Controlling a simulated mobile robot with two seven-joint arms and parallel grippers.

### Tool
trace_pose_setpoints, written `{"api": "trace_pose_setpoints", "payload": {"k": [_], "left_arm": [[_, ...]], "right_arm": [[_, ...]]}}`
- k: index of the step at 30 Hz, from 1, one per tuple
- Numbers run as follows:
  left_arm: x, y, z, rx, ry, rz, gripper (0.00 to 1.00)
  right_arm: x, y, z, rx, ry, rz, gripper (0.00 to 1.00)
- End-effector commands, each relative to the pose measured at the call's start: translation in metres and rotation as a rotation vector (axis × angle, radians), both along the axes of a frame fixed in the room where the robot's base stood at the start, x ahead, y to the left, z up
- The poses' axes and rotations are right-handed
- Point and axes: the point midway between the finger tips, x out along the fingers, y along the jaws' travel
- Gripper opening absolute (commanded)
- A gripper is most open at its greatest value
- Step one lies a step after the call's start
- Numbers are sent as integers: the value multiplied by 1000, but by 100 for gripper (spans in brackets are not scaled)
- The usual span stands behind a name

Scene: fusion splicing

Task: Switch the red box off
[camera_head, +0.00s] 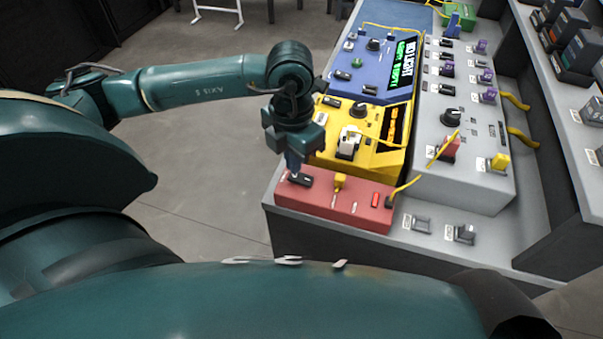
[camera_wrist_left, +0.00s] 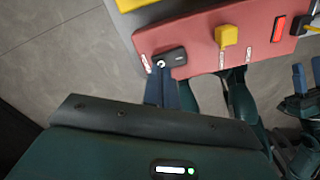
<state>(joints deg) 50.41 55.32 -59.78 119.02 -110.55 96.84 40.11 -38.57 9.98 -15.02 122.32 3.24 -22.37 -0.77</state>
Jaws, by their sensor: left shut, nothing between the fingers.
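The red box (camera_head: 333,204) lies at the front left corner of the grey bench and also shows in the left wrist view (camera_wrist_left: 198,44). Its black rocker switch (camera_head: 301,179) is at the box's left end; in the left wrist view the switch (camera_wrist_left: 174,57) has a small light spot at its left end. My left gripper (camera_head: 293,168) is shut and empty, with its tips at the switch. In the left wrist view the fingertips (camera_wrist_left: 162,72) meet the switch's left end; I cannot tell whether they press it.
A yellow connector (camera_head: 340,180) and a red indicator (camera_head: 376,199) sit farther right on the red box. The yellow box (camera_head: 374,158) stands just behind, with the blue box (camera_head: 368,78) beyond. A grey panel (camera_head: 464,187) with a yellow cable is at right.

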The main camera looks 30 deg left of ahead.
Motion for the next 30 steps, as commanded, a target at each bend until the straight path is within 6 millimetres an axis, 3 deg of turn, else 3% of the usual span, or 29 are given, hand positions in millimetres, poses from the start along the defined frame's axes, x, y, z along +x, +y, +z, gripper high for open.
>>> {"api": "trace_pose_setpoints", "payload": {"k": [30], "left_arm": [[0,0,-6,0,0,0,0]], "right_arm": [[-1,0,-6,-4,0,6,36]]}}
